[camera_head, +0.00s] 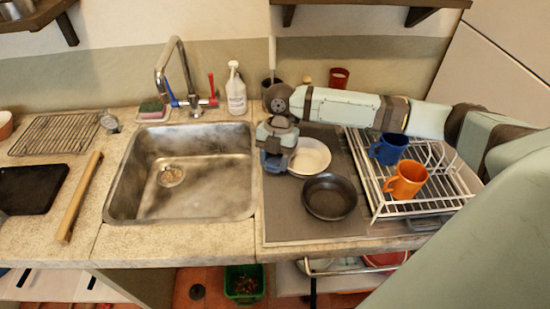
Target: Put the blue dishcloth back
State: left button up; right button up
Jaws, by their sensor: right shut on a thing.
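My right arm reaches in from the right, over the dish rack. My right gripper (275,160) points down at the right rim of the sink, left of the white bowl. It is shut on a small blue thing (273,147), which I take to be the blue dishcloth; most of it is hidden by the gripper. No other blue cloth shows. My left gripper is not in view.
A white bowl (311,155) and a dark pan (329,197) lie on the grey mat (285,222). The white rack (437,202) holds a blue mug (388,150) and an orange mug (405,180). The sink (190,198) is empty. A soap bottle (236,95) stands behind.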

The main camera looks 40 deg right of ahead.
jog(key=shift+f, duration=0.3)
jog(key=o, duration=1)
jog(key=shift+r, duration=0.55)
jog(key=v, duration=1.1)
jog(key=shift+w+d+r, duration=0.1)
jog(key=shift+w+r, duration=0.05)
jog(key=shift+r, duration=0.2)
